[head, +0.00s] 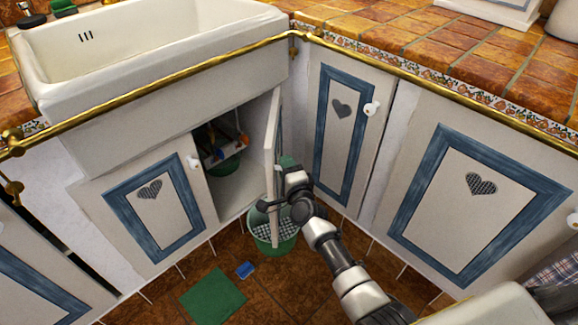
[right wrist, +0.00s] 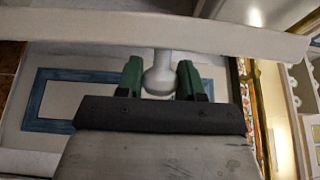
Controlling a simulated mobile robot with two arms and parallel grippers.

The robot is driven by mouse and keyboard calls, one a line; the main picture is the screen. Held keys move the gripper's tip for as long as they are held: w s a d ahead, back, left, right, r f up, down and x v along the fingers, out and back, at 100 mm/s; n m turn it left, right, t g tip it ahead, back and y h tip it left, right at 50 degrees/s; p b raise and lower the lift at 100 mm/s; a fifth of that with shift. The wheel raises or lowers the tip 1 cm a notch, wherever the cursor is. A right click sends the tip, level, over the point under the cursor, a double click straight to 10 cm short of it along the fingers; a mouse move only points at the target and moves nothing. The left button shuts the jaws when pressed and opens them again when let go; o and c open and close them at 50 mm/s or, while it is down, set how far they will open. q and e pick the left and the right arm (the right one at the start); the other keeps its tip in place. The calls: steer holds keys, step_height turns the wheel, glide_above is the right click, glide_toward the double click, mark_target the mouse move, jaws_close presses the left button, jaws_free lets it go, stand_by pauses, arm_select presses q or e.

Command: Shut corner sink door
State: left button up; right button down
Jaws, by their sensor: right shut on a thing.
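The corner sink door (head: 270,180) stands open under the white sink, seen almost edge-on in the head view. My right gripper (head: 287,162) is at the right side of this door. In the right wrist view its green fingers (right wrist: 159,80) are on both sides of a round white knob (right wrist: 159,68) and shut on it. In the head view the knob is hidden by the gripper. My left gripper is not in view.
A green bucket (head: 284,247) stands on the floor below the open door and my right arm. A green mat (head: 213,296) and a small blue object (head: 245,270) lie on the tiles. A brass rail (head: 165,81) runs along the counter front. Other cabinet doors (head: 157,199) are shut.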

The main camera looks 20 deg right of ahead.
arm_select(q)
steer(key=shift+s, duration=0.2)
arm_select(e)
steer(key=shift+a+f, duration=0.1)
steer(key=shift+a, duration=0.05)
steer(key=c, duration=0.7)
jaws_free()
arm_select(q)
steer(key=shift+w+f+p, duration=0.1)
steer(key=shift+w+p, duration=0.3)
steer(key=shift+p, duration=0.85)
arm_select(e)
steer(key=s, duration=1)
steer(key=shift+s, duration=0.4)
